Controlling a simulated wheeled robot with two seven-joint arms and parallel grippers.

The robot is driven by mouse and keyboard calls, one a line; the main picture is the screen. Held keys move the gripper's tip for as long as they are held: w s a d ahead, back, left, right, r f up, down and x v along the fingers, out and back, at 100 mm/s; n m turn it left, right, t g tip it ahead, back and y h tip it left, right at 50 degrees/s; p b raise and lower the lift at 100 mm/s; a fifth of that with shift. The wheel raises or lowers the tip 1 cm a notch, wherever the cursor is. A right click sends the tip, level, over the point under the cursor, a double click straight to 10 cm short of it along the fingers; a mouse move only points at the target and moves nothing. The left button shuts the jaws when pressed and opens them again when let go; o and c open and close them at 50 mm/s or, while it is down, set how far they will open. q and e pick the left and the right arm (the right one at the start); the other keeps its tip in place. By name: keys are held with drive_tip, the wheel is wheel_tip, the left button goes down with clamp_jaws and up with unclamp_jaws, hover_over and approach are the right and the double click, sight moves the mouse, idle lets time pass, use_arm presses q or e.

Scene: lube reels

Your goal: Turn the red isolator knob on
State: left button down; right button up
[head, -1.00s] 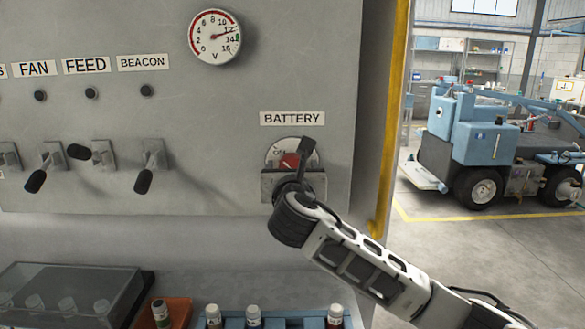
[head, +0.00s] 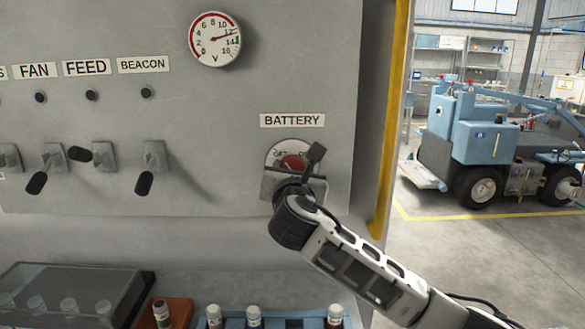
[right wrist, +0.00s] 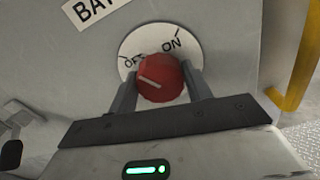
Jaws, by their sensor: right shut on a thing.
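The red isolator knob (head: 292,162) sits on a round pale dial under the BATTERY label (head: 292,120), partly hidden by my right gripper in the head view. In the right wrist view the knob (right wrist: 160,78) lies between the two dark fingers of my right gripper (right wrist: 162,88), which is shut on it. A pale line on the knob slants toward the left, on the OFF side. The dial (right wrist: 150,42) reads OFF at left and ON at upper right. My left gripper is in neither view.
A row of toggle switches (head: 103,156) is left of the knob on the grey panel, with a voltage gauge (head: 215,39) above. Bottles in a blue tray (head: 285,322) and a clear-lidded box (head: 70,285) are below. A yellow edge (head: 390,130) borders the panel's right side.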

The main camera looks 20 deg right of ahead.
drive_tip(key=m+p, duration=0.1)
drive_tip(key=m, duration=0.2)
drive_tip(key=shift+m, duration=0.3)
drive_tip(key=m, duration=0.4)
drive_tip(key=shift+f+m, duration=0.15)
drive_tip(key=shift+m, duration=0.15)
drive_tip(key=m, duration=0.3)
drive_tip(key=shift+m, duration=2.2)
drive_tip(key=o, duration=0.9)
drive_tip(key=shift+o, duration=0.4)
drive_tip(key=shift+s, duration=0.1)
